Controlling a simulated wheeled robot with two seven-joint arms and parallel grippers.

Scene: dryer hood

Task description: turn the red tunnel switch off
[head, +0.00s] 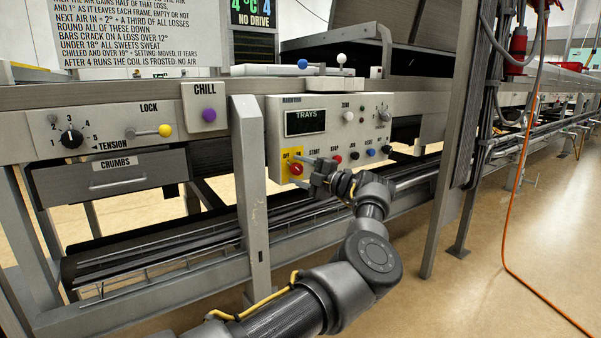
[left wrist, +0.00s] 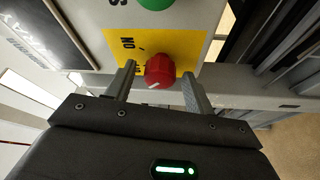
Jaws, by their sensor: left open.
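The red switch (head: 296,169) is a round knob on a yellow plate (head: 289,156) at the lower left of the TRAYS control panel. In the left wrist view the red knob (left wrist: 160,71) shows a short white mark near its lower edge. The word ON stands upside down on the yellow plate (left wrist: 118,42); other lettering is partly hidden by the knob. My left gripper (head: 312,172) is open at the panel. Its fingers (left wrist: 159,80) lie on either side of the knob; I cannot tell whether they touch it. My right gripper is not in view.
A green button (left wrist: 156,3) lies close to the yellow plate. The panel (head: 330,128) also has red, black and blue buttons right of my gripper. A grey post (head: 250,190) stands left of the panel, and a taller post (head: 455,140) to the right.

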